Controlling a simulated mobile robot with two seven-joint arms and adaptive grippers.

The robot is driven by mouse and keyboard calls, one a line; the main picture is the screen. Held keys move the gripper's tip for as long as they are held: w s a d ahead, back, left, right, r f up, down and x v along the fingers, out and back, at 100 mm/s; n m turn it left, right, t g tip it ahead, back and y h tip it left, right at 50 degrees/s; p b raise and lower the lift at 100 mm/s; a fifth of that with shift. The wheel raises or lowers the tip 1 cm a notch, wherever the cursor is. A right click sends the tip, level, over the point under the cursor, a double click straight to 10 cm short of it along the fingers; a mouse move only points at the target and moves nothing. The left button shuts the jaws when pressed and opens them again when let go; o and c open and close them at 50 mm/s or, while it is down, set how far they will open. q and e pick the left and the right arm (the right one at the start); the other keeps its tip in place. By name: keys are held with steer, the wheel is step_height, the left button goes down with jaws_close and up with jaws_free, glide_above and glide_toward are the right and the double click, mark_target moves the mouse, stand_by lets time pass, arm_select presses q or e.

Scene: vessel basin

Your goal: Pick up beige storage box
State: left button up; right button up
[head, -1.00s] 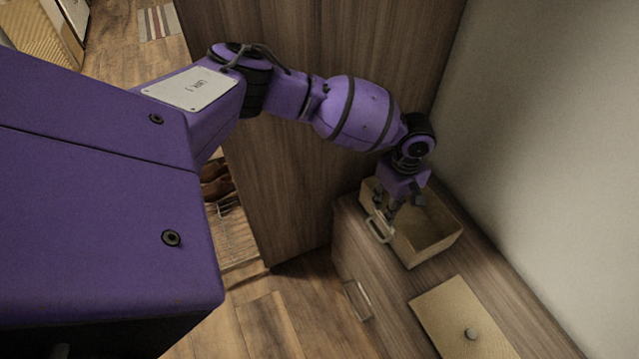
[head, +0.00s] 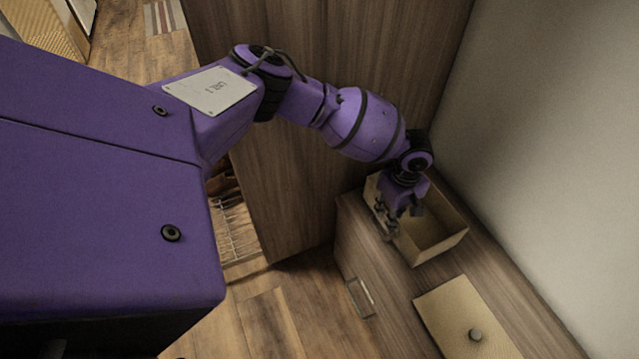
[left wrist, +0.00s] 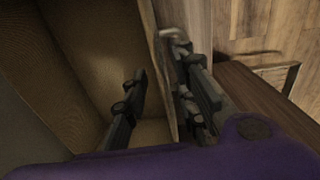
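The beige storage box (head: 440,238) stands open and upright on a wooden cabinet by the wall. It also shows in the left wrist view (left wrist: 75,45), where its inside fills the left half. My left gripper (head: 389,222) is at the box's near-left wall, which bears a handle (left wrist: 172,34). In the left wrist view my left gripper (left wrist: 160,75) straddles this wall. One finger is inside the box and the other is outside, by the handle. The fingers are apart, with a gap between the inner finger and the wall. My right gripper is not in view.
A beige lid (head: 465,315) with a round knob lies on the cabinet top (head: 500,285) in front of the box. The wall (head: 545,130) is close on the right. A tall wooden panel (head: 285,175) stands behind and left. A drawer handle (head: 361,297) sticks out of the cabinet front.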

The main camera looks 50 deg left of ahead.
arm_select(q)
steer(key=shift+s+f, duration=0.15)
steer(key=shift+f, duration=0.2)
jaws_close()
steer(key=shift+r, duration=0.1)
stand_by(0.4)
